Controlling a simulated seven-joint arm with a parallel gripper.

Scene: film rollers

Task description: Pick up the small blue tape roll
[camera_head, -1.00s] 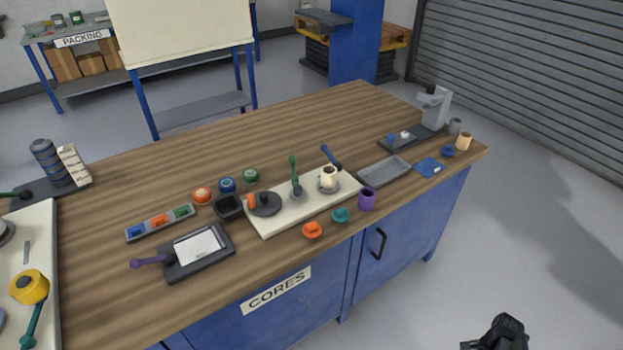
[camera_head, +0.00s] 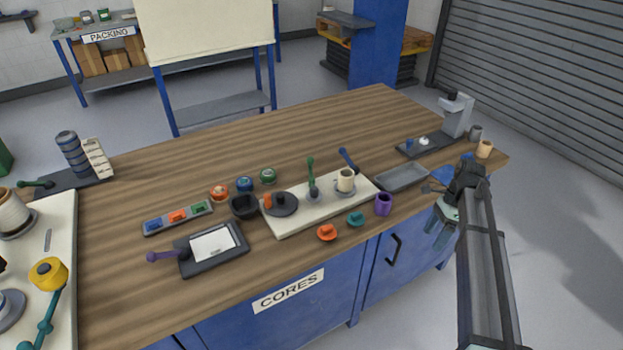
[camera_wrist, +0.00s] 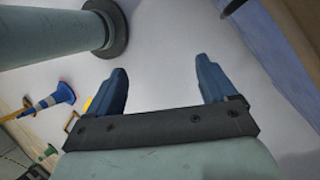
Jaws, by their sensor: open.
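A blue roll (camera_head: 245,184) stands on the bench between an orange roll (camera_head: 220,193) and a green roll (camera_head: 268,176). Another small blue round piece (camera_head: 467,157) is at the bench's right end, partly hidden behind my arm. I cannot tell for sure which is the small blue tape roll. My gripper (camera_head: 437,230) is beyond the bench's front right edge, pointing down, apart from both pieces. In the wrist view my gripper (camera_wrist: 163,80) is open and empty, with floor between its blue fingers. No blue roll shows there.
A grey tray (camera_head: 402,178), a purple cup (camera_head: 383,204), a teal piece (camera_head: 355,219) and an orange piece (camera_head: 327,233) lie near the front edge. A cream board (camera_head: 285,225) holds several parts. The back of the bench is clear.

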